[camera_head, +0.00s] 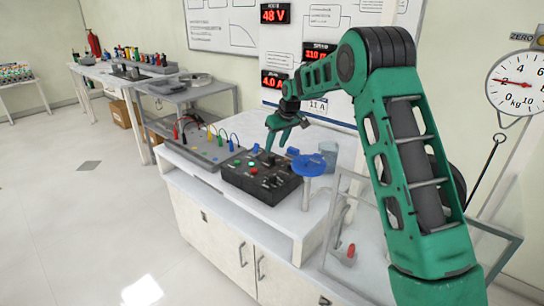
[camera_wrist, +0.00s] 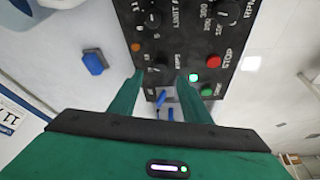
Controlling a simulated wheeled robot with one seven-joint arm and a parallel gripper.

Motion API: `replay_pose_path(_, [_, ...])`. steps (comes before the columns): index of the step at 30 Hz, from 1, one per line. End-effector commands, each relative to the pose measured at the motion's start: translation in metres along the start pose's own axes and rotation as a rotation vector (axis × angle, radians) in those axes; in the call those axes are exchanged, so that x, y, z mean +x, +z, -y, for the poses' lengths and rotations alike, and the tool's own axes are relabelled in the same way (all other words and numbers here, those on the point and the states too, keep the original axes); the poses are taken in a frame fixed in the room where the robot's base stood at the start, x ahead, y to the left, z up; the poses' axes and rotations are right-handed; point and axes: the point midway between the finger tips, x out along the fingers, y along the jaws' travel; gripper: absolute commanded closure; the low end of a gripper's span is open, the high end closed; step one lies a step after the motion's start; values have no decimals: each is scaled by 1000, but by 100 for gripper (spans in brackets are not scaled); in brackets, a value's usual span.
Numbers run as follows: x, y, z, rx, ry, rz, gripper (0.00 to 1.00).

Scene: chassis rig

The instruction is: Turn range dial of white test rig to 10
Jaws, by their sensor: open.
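A black control box (camera_head: 237,181) lies on the white bench (camera_head: 295,208), below my gripper (camera_head: 281,140). In the wrist view the black panel (camera_wrist: 205,38) carries several knobs with printed scales, a red STOP button (camera_wrist: 213,61) and green buttons. My gripper (camera_wrist: 160,76) is open, its two green fingers reaching over the panel's lower part. A dark knob (camera_wrist: 160,66) shows between and just beyond the fingertips; its label and setting are too small to read. Another knob (camera_wrist: 152,20) sits above it, near an "11" mark. I cannot tell which knob is the range dial, nor whether the fingers touch anything.
A grey panel with coloured leads (camera_head: 205,150) lies left of the box. A blue disc (camera_head: 308,165) stands at its right. A blue block (camera_wrist: 95,62) lies beside the panel. The floor at left is clear.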

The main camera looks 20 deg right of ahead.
Motion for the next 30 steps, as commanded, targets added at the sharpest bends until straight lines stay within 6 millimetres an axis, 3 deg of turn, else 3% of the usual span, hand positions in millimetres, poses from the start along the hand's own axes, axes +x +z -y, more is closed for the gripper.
replay_pose_path(3, [23,0,2,-2,-1,2,56])
replay_pose_path(9, [49,0,2,-1,-1,1,56])
replay_pose_path(23, [60,0,2,-1,0,0,56])
replay_pose_path(28, [59,0,2,-1,0,0,94])
replay_pose_path(30, [59,0,2,-1,0,0,96])
